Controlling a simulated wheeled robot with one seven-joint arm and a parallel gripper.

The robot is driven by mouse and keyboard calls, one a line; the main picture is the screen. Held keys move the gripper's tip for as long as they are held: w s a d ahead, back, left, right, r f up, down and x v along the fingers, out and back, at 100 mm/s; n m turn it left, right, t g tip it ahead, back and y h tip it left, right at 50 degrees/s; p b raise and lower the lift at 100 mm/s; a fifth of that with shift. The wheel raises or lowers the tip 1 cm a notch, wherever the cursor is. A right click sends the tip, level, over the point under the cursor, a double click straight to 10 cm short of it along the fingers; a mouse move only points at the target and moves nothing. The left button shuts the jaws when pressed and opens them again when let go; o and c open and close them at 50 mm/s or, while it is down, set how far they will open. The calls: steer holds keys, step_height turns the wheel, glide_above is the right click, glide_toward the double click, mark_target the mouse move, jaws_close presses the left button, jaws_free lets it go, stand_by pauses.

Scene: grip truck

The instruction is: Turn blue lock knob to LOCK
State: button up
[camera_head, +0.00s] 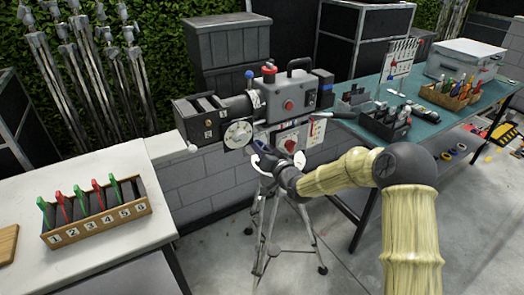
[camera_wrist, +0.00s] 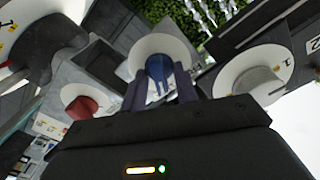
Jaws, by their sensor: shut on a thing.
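The blue lock knob (camera_wrist: 155,66) sits in front of a round white dial plate (camera_wrist: 181,49) in the wrist view. My gripper (camera_wrist: 160,88) is shut on the knob, with one dark finger on each side of it. The markings on this plate and where the knob points are too small or hidden to read. In the head view, my gripper (camera_head: 273,164) is at the white plate below the camera body (camera_head: 290,103), on top of the tripod (camera_head: 266,225). My fingers and wrist largely hide the knob there.
A red knob (camera_wrist: 82,103) and a grey knob (camera_wrist: 258,84) on white plates flank the blue one. A green table (camera_head: 420,135) with trays stands to the right. A white counter with a numbered clamp rack (camera_head: 97,222) stands to the left.

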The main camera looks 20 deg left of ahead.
steer(key=shift+f, duration=0.1)
steer(key=o, duration=0.6)
steer(key=shift+s+d, duration=0.1)
steer(key=b+v, duration=0.2)
steer(key=v, duration=1.5)
steer(key=shift+b, duration=0.35)
